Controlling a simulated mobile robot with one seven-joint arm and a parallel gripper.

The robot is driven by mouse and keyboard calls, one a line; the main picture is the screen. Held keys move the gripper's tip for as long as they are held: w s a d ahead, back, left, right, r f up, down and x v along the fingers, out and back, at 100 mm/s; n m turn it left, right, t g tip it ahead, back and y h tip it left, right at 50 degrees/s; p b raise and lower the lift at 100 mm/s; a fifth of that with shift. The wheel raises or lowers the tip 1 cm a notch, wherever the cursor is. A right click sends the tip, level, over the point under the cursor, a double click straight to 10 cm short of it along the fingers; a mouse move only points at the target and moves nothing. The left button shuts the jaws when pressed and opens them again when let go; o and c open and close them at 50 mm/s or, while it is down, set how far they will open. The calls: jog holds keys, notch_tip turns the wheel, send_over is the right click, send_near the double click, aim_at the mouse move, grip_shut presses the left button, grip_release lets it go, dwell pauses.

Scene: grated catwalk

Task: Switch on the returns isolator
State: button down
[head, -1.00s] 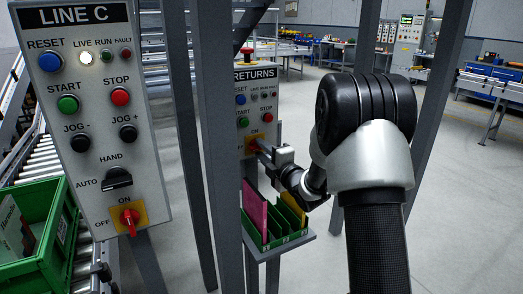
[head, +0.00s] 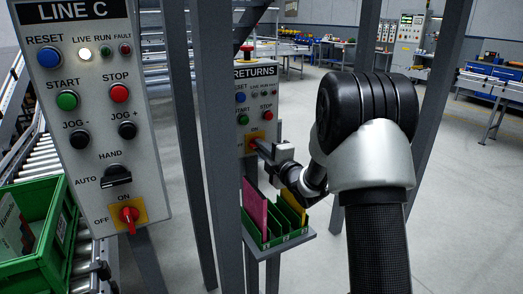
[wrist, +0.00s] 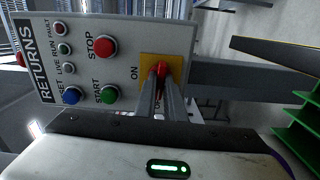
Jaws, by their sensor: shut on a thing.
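The returns panel (head: 243,120) stands beyond a grey post in the head view and lies sideways in the wrist view (wrist: 120,42). Its isolator is a red handle (wrist: 162,68) on a yellow plate (wrist: 147,65), with ON printed beside it. My gripper (wrist: 160,80) is shut on the red handle; the fingers hide much of it and part of the lettering. In the head view my gripper (head: 256,146) reaches the yellow plate from the right. The panel's lamps (wrist: 67,48) look unlit. I cannot tell the handle's exact angle.
The Line C panel (head: 95,90) stands near at left with its own red isolator (head: 129,215). Grey posts (head: 218,140) stand close to my arm. A green rack (head: 270,230) with pink and yellow boards sits below the returns panel. Open floor lies to the right.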

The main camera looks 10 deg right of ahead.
jog(key=shift+m+b, duration=2)
jog(key=shift+m, duration=6.6)
jog(key=c, duration=1.8)
grip_release()
jog(key=shift+c, duration=0.2)
jog(key=shift+s, duration=0.1)
